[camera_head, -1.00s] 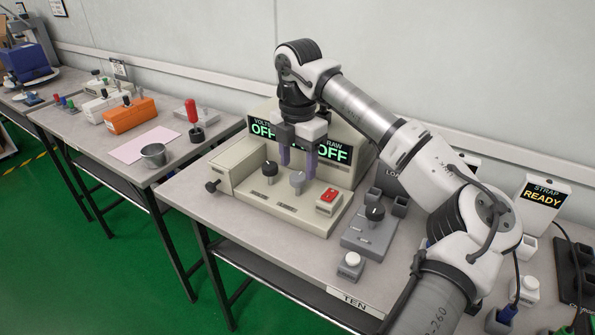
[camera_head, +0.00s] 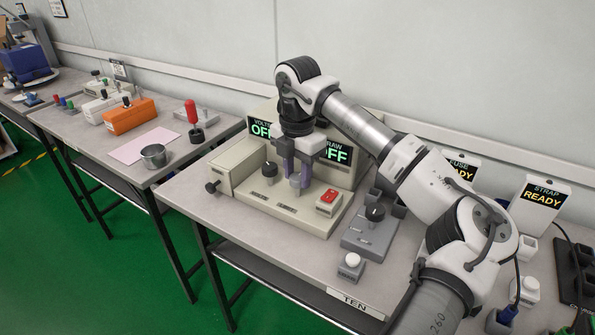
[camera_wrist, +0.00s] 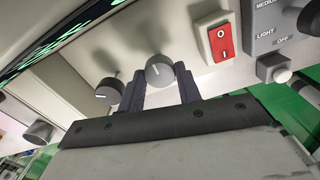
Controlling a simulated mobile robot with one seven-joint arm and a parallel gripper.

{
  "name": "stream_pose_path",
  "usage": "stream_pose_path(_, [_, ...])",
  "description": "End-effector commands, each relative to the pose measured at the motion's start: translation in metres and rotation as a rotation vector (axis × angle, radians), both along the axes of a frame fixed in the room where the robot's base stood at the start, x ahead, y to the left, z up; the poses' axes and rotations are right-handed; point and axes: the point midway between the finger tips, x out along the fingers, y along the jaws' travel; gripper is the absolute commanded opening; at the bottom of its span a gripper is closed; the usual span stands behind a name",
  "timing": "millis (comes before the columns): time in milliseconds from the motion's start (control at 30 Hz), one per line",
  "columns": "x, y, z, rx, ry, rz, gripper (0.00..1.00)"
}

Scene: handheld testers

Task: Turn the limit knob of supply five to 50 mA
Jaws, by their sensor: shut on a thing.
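The beige supply (camera_head: 230,163) stands on the bench, its two displays (camera_head: 262,130) reading OFF, partly behind my arm. In the wrist view, the grey knob (camera_wrist: 159,70) with a white pointer line shows between the fingertips of my gripper (camera_wrist: 161,82). The dark knob (camera_wrist: 110,91) is to their left, untouched.
A red rocker switch (camera_head: 328,196) is right of the grey knob. A grey box with a dark dial (camera_head: 375,213) and a white push button (camera_head: 352,259) are further right. A black side knob (camera_head: 212,187) projects at the supply's left. Bare bench lies in front.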

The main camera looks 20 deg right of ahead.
Motion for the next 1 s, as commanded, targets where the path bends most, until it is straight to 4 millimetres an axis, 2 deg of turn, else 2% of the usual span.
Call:
stream_pose_path(367, [-0.0001, -0.0009, 0.0008, -0.002, 0.000, 0.109, 0.11])
stream_pose_path(1000, [0.0000, -0.0015, 0.0015, -0.003, -0.001, 0.686, 0.11])
